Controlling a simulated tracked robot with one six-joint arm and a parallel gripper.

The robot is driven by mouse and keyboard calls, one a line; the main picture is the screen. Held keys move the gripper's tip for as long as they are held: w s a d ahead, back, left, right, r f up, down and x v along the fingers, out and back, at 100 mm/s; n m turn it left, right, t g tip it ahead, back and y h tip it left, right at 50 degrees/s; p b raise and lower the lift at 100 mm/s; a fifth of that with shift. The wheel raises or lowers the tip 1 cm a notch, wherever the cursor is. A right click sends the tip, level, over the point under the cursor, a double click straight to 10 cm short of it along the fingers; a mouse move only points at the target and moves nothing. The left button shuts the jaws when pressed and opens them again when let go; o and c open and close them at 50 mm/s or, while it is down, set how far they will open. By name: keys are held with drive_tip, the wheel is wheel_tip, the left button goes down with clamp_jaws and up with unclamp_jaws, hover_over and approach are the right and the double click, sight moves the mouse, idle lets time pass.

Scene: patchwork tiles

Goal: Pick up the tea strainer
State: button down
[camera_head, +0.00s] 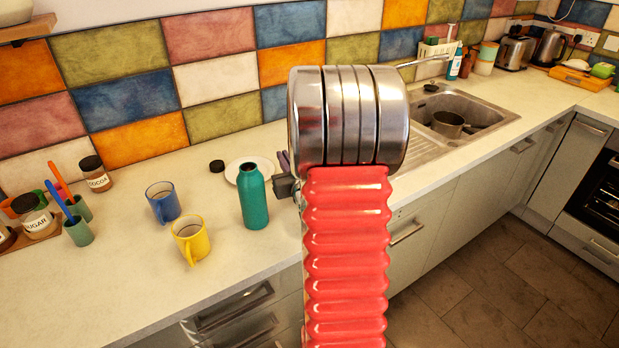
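I cannot make out a tea strainer in this view. My red ribbed arm with its metal joint stands upright in the middle and hides part of the counter (130,275) behind it. A small dark grey piece, perhaps part of my gripper (285,187), shows at the left edge of the arm, just right of a teal bottle in the picture. The fingertips are not clearly seen, so I cannot tell whether they are open or hold anything.
A teal bottle (254,196), a white plate (236,168), a yellow mug (190,241) and a blue mug (163,201) stand on the counter. Jars and cups are at left. A sink (480,108) holds a pot (447,124). The front-left counter is clear.

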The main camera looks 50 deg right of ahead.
drive_tip(key=shift+r, duration=0.1)
idle(0.3)
wheel_tip(320, 180, up, 10)
idle(0.6)
idle(0.7)
drive_tip(key=shift+s, duration=0.1)
